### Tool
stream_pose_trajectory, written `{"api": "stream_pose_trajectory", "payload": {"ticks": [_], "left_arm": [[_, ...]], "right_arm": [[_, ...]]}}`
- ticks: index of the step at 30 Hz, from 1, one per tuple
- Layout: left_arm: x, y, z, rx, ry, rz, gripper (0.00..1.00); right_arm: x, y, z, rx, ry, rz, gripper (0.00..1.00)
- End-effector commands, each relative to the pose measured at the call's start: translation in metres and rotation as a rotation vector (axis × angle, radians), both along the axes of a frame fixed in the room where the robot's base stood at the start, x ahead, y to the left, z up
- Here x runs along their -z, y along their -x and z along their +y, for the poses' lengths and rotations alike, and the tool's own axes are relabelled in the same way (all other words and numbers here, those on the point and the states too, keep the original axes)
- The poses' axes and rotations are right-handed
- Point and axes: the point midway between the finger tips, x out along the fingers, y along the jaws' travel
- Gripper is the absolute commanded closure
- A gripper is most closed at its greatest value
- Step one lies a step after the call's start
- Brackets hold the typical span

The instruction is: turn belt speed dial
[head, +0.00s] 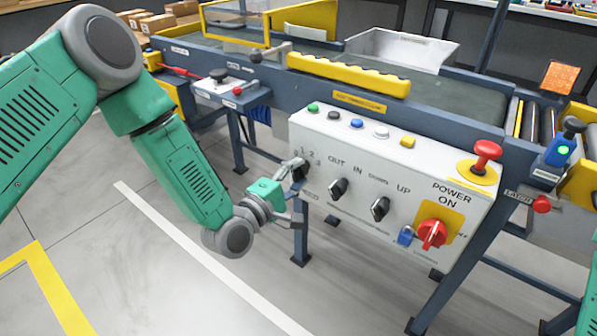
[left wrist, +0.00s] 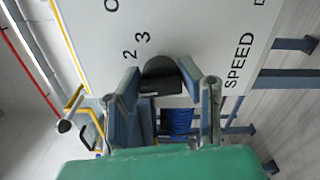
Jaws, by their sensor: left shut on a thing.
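The belt speed dial (head: 300,173) is a black knob at the left end of the white control panel (head: 340,135), with a number scale above it. In the left wrist view the dial (left wrist: 160,76) shows as a dark rounded knob between my fingers, beside the word SPEED and the numbers 2 and 3. My left gripper (head: 294,187) is at this dial, its fingers on either side of it. It also shows in the left wrist view (left wrist: 166,92), shut on the dial. The fingers partly hide the dial, and I cannot tell which number it points to. My right gripper is out of view.
Two black knobs (head: 338,188) and (head: 380,208) sit right of the dial. A joystick box (head: 228,88) stands left of the panel. Open floor lies in front.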

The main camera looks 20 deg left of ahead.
Motion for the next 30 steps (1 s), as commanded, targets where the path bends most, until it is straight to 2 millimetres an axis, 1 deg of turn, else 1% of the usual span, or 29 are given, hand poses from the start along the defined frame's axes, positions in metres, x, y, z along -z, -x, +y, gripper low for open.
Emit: {"api": "stream_pose_trajectory", "payload": {"ticks": [1, 15, 22, 30], "left_arm": [[0.003, 0.001, 0.003, -0.006, -0.038, -0.002, 0.96], [0.004, 0.001, 0.005, -0.006, -0.376, -0.123, 0.96], [0.005, 0.001, 0.006, -0.008, -0.477, -0.16, 0.96], [0.005, 0.0, 0.006, -0.009, -0.523, -0.177, 0.96]], "right_arm": [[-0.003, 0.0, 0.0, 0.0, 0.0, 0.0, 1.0], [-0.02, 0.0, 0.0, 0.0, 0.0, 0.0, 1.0], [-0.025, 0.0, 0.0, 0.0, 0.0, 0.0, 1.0], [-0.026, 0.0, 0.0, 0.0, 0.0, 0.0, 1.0]]}}
